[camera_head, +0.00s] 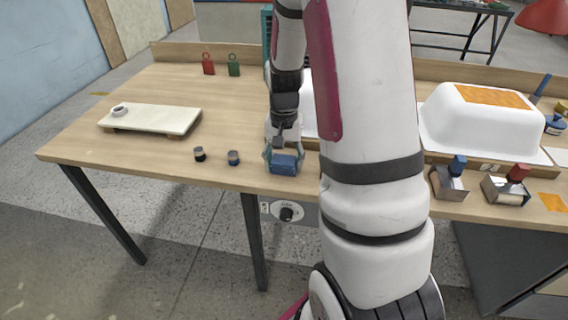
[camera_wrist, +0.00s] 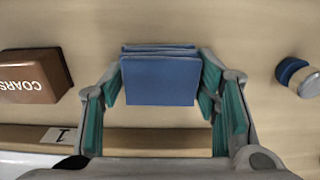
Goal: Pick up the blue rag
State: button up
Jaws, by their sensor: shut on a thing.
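The blue rag (camera_head: 284,164) is a folded, block-like blue bundle near the front edge of the wooden table. In the wrist view the rag (camera_wrist: 160,79) sits between the two teal-padded fingers of my gripper (camera_wrist: 163,100). My gripper (camera_head: 283,154) is shut on the rag from above in the head view. I cannot tell whether the rag touches the table or is slightly above it.
Two small jars (camera_head: 233,158) stand left of my gripper. A brown block marked COARS (camera_wrist: 35,76) lies near it. A pale board (camera_head: 150,120) is at left. A white tub shell (camera_head: 480,120) and two metal holders (camera_head: 505,190) are at right.

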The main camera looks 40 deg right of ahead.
aim_at(284, 159)
jog(key=shift+r, duration=0.1)
jog(key=shift+r, duration=0.65)
notch_tip(284, 159, up, 2)
jog(key=shift+r+p, duration=0.25)
jog(key=shift+p, duration=0.1)
jog(key=s+r, duration=0.1)
jog(key=s, duration=1.5)
jog(key=shift+d+p, duration=0.35)
jog(key=shift+d, duration=0.1)
